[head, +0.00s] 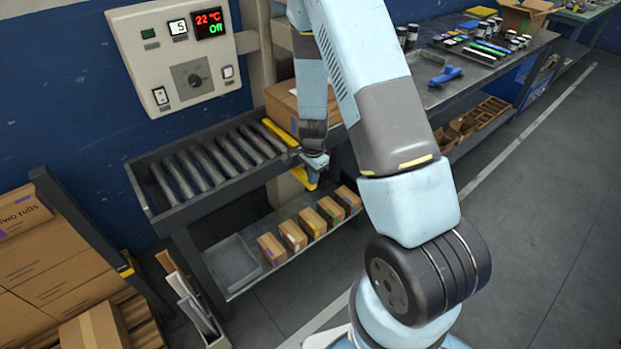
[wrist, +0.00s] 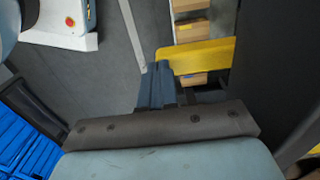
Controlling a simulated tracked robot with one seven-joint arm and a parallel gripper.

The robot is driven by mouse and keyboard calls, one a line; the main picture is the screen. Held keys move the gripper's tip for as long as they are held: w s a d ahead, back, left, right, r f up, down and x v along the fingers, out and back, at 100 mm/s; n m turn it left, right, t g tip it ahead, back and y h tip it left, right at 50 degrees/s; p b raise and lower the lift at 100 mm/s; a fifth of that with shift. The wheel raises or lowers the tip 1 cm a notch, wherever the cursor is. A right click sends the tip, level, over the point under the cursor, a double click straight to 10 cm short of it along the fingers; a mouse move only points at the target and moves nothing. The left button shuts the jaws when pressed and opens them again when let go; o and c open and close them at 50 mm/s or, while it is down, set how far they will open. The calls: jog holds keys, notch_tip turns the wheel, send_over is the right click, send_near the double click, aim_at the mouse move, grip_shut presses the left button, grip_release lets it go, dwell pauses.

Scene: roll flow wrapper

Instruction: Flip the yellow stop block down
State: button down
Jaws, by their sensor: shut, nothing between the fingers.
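A yellow bar (head: 280,133) lies across the right end of the roller conveyor in the head view. A second yellow piece (head: 304,178) hangs below the conveyor's front edge, beside my gripper (head: 316,162). I cannot tell for sure which is the stop block. In the wrist view a flat yellow plate (wrist: 200,55) shows just right of the blue fingertips of my gripper (wrist: 160,72). The fingers are shut with nothing between them. They look very close to the plate's left end, but whether they touch it is unclear.
The roller conveyor (head: 212,160) runs left of my gripper. A cardboard box (head: 283,105) stands behind it. Small cartons (head: 312,222) line a lower shelf beside a grey tray (head: 232,262). A control panel (head: 180,55) is above. Open floor lies right.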

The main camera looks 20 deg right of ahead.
notch_tip(320, 180, up, 14)
dwell(0.6)
jog(key=s+r+n+t+y, duration=0.1)
jog(key=s+r+n, duration=0.3)
jog(key=r, duration=0.6)
jog(key=s+r+n+t+y, duration=0.1)
jog(key=s+r+n+t, duration=0.3)
jog(key=r, duration=0.7)
jog(key=s+d+r+n+h, duration=0.1)
jog(key=s+r+n, duration=0.1)
jog(key=s+r, duration=0.3)
jog(key=s+d+r+n+h, duration=0.1)
jog(key=s+r+n, duration=0.2)
jog(key=s, duration=1)
notch_tip(320, 180, up, 3)
jog(key=shift+f+n+t, duration=0.15)
jog(key=shift+n+t, duration=0.15)
